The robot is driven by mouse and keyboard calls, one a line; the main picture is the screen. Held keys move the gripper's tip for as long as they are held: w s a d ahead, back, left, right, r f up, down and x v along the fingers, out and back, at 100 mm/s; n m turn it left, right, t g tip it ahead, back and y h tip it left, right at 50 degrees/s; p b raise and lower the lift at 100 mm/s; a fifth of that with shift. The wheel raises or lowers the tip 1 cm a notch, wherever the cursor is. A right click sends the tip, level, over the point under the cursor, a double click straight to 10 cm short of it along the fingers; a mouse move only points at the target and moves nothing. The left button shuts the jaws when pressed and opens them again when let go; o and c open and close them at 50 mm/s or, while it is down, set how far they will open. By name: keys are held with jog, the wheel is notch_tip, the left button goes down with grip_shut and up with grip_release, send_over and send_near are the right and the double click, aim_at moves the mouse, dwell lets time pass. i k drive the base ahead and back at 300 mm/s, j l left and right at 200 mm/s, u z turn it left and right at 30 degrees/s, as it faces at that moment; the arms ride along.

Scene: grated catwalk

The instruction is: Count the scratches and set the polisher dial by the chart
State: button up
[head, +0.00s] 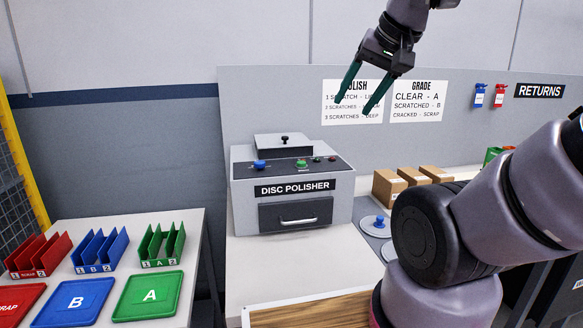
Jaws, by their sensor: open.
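The grey disc polisher (293,214) stands on the bench, with a blue knob (260,165), a green knob (301,165) and small buttons on its sloped panel. Its drawer (296,217) looks shut, and a lid with a black knob sits on top. I cannot read the dial marks. The POLISH chart (335,118) on the back panel gives 1 scratch light and 3 scratches deep; my gripper covers part of it. My gripper (354,106) is open and empty, high above the polisher's right side. A disc with a blue hub (380,224) lies right of the polisher; scratches are not discernible.
Red, blue (99,251) and green (162,245) racks and trays stand on the left table (187,291). A GRADE chart (417,101) hangs beside the POLISH chart. Cardboard boxes (389,189) stand right of the polisher. My arm hides much of the right bench.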

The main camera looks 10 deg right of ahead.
aim_at(260, 165)
jog(key=z, duration=1.3)
jog(key=j+u, duration=0.2)
jog(key=u, duration=0.25)
jog(key=j+u, duration=0.2)
jog(key=u, duration=0.2)
jog(key=j+u, duration=0.2)
jog(key=u, duration=0.25)
